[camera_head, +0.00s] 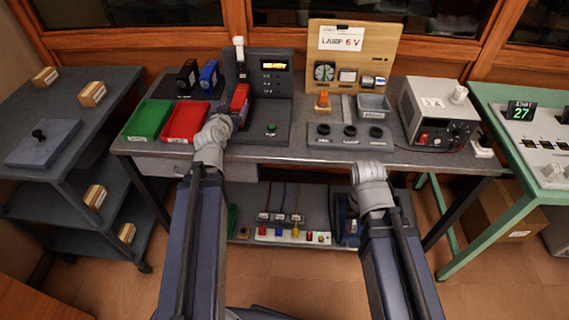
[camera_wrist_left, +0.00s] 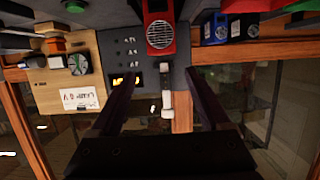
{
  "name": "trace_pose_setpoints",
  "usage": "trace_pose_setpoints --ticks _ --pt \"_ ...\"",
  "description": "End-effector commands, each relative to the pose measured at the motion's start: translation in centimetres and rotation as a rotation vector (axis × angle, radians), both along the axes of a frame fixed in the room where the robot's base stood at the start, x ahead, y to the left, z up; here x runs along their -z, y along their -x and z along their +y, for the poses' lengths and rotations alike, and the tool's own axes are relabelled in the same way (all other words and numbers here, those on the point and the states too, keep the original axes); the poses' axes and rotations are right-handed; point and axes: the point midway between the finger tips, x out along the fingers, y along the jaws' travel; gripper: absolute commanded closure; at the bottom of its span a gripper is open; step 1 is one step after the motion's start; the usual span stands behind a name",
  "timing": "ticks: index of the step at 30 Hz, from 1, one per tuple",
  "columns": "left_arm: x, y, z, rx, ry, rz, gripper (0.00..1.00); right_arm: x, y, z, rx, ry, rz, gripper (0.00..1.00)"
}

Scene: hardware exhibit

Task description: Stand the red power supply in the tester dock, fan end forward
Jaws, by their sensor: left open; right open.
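The red power supply (camera_head: 240,97) stands in the dark tester dock (camera_head: 273,92), under a white-handled lever (camera_head: 239,50). In the left wrist view, the red power supply (camera_wrist_left: 160,30) shows its round fan grille towards the camera. My left gripper (camera_head: 223,121) is just in front of it, partly covering its lower part in the head view. In the left wrist view, my left gripper's (camera_wrist_left: 161,78) two fingers are spread, with nothing held between them. My right gripper (camera_head: 371,172) is open near the bench's front edge; its fingers are mostly hidden behind the wrist.
A green bin (camera_head: 148,120) and a red bin (camera_head: 186,122) are left of the dock. Black (camera_head: 187,77) and blue (camera_head: 209,75) units stand behind them. A lamp board (camera_head: 352,55), a grey tray (camera_head: 373,106) and a grey instrument (camera_head: 437,107) are to the right.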

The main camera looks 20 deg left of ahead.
Motion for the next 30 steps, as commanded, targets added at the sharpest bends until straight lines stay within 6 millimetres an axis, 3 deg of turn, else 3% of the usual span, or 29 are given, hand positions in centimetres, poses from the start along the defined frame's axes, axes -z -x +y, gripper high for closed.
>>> trace_pose_setpoints --ticks 2,4,8,9,12,15,18,22,25,30 --pt "0.9 -0.4 -2.2 0.047 0.013 0.041 0.20 0.0 0.0 0.0 0.000 0.000 0.000 0.50" --pt "2.5 -0.6 -5.8 0.120 0.031 0.119 0.20 0.0 0.0 0.0 0.000 0.000 0.000 0.50" --pt "7.0 0.8 -15.1 0.298 0.064 0.363 0.20 0.0 0.0 0.0 0.000 0.000 0.000 0.50" --pt "8.4 1.9 -17.7 0.343 0.066 0.448 0.20 0.0 0.0 0.0 0.000 0.000 0.000 0.50" --pt "11.3 5.2 -23.0 0.425 0.055 0.657 0.20 0.0 0.0 0.0 0.000 0.000 0.000 0.50" --pt "13.4 9.3 -26.9 0.468 0.019 0.860 0.20 0.0 0.0 0.0 0.000 0.000 0.000 0.50" --pt "14.7 13.4 -29.4 0.475 -0.036 1.046 0.20 0.0 0.0 0.0 0.000 0.000 0.000 0.50" --pt "15.2 17.5 -30.8 0.446 -0.107 1.215 0.20 0.0 0.0 0.0 0.000 0.000 0.000 0.50" --pt "15.2 19.3 -31.1 0.422 -0.142 1.288 0.20 0.0 0.0 0.0 0.000 0.000 0.000 0.50" --pt "15.1 20.2 -31.2 0.404 -0.162 1.326 0.20 0.0 0.0 0.0 0.000 0.000 0.000 0.50"
